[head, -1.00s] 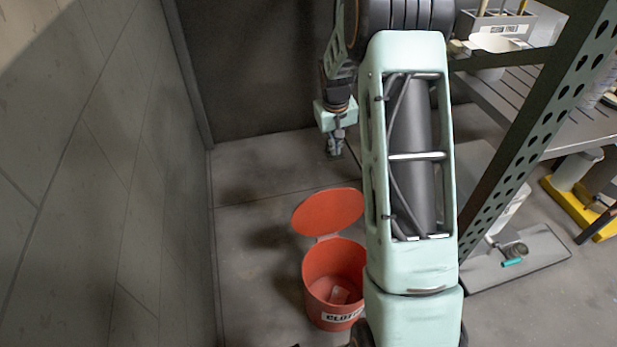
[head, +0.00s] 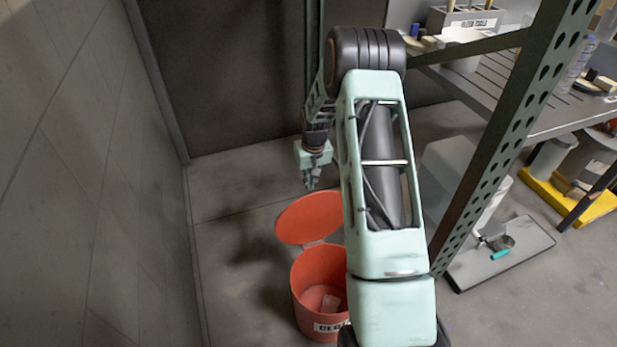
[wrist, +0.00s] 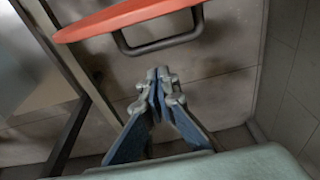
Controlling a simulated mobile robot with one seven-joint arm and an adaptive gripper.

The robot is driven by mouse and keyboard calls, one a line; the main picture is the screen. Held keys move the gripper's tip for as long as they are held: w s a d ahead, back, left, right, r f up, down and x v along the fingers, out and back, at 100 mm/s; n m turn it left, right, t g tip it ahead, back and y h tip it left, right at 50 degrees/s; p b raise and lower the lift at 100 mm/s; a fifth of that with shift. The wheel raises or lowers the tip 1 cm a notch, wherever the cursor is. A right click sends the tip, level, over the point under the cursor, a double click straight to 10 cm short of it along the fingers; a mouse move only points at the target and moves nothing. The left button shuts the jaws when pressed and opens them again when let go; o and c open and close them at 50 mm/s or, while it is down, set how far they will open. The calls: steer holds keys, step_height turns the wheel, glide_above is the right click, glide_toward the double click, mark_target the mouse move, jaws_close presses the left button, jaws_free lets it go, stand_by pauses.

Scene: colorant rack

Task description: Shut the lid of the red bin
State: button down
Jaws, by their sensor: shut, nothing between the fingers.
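The red bin (head: 307,280) stands on the floor, partly hidden by my arm in the head view. Its round red lid (head: 309,217) is open, swung up and back on the far side of the bin. Something small and pale lies inside the bin. My gripper (head: 311,187) is just beyond the lid's far edge in the head view, pointing down. In the wrist view my gripper (wrist: 158,75) has its fingertips together and empty. The lid's red edge (wrist: 130,14) and a dark handle loop (wrist: 160,47) are ahead of the fingertips, with a gap visible in the picture.
A grey wall (head: 80,170) rises on the left and a dark wall (head: 230,80) at the back. A perforated shelf post (head: 500,130) stands to the right, with a slatted shelf (head: 490,85) behind it. Bare floor lies left of the bin.

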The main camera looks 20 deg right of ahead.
steer(key=shift+s+r, duration=0.1)
steer(key=shift+s, duration=1.05)
steer(key=shift+s, duration=0.15)
